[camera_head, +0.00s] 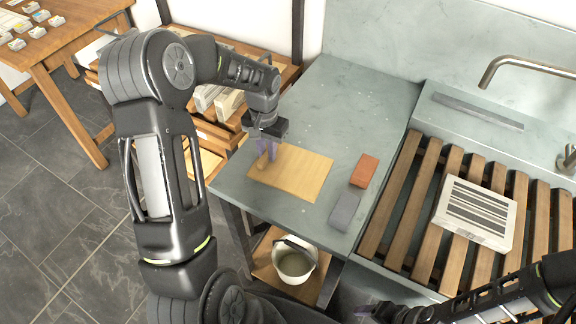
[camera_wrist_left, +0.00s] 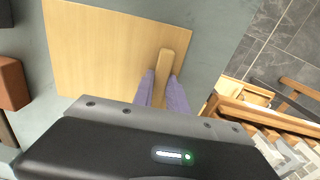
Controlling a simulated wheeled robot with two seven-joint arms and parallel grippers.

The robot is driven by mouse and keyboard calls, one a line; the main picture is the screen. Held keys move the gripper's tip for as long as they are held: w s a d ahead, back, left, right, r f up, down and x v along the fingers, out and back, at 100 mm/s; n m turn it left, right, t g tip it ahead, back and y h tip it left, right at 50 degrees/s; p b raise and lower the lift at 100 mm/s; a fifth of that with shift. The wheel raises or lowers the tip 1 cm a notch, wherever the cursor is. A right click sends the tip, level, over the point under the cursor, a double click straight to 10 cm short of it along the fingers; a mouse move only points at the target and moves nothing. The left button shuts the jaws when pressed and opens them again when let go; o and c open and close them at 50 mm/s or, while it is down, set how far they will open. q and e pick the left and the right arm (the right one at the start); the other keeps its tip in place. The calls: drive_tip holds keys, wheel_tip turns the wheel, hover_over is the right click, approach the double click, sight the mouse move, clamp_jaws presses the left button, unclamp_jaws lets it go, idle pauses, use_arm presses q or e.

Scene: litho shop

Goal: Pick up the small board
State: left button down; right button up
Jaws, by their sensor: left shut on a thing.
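The small board (camera_head: 301,176) is a flat, light-wood rectangle with a short handle at its left edge in the head view. It lies on, or very close to, the grey counter; I cannot tell whether there is a gap. My left gripper (camera_head: 267,152) is shut on the board's handle, its purple fingers on either side of it. In the left wrist view the board (camera_wrist_left: 95,60) fills the upper left, and the handle sits between the fingers (camera_wrist_left: 163,92). My right arm comes in at the lower right of the head view; its gripper (camera_head: 365,309) shows only partly near the bottom edge.
A red-brown block (camera_head: 365,170) and a grey block (camera_head: 344,212) lie right of the board on the counter (camera_head: 345,95). A slatted wooden rack (camera_head: 401,205) holds a striped slab (camera_head: 476,212). A white bucket (camera_head: 294,265) stands below. A wooden shelf unit stands behind the left arm.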

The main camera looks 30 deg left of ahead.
use_arm(q)
drive_tip(key=shift+r, duration=0.1)
wheel_tip(320, 180, up, 10)
drive_tip(key=b, duration=0.1)
drive_tip(key=shift+b, duration=0.35)
drive_tip(key=shift+w+d, duration=0.1)
idle(0.6)
